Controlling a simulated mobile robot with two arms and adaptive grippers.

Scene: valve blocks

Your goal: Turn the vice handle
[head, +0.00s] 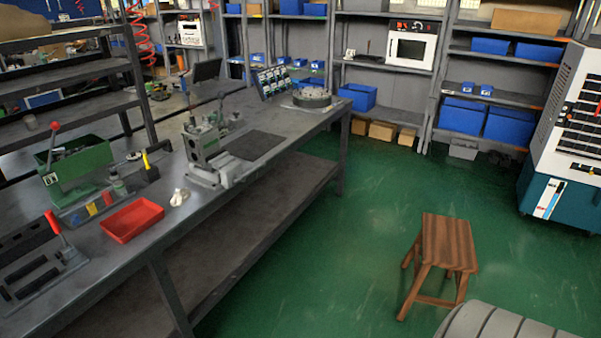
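A grey vice-like device (208,170) stands upright on the workbench (275,125), at the bench's front edge. A pale grey block-like part of it juts out over that edge. I cannot make out clearly which part is its handle. Neither of my grippers is in view, and nothing is seen touching the device.
A red tray (132,219), a green box (80,162) and a red-handled tool (60,245) are on the bench's near part. A wooden stool (443,255) stands on the green floor (350,220). Open floor lies between bench and stool. Shelves with blue bins (462,115) line the back.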

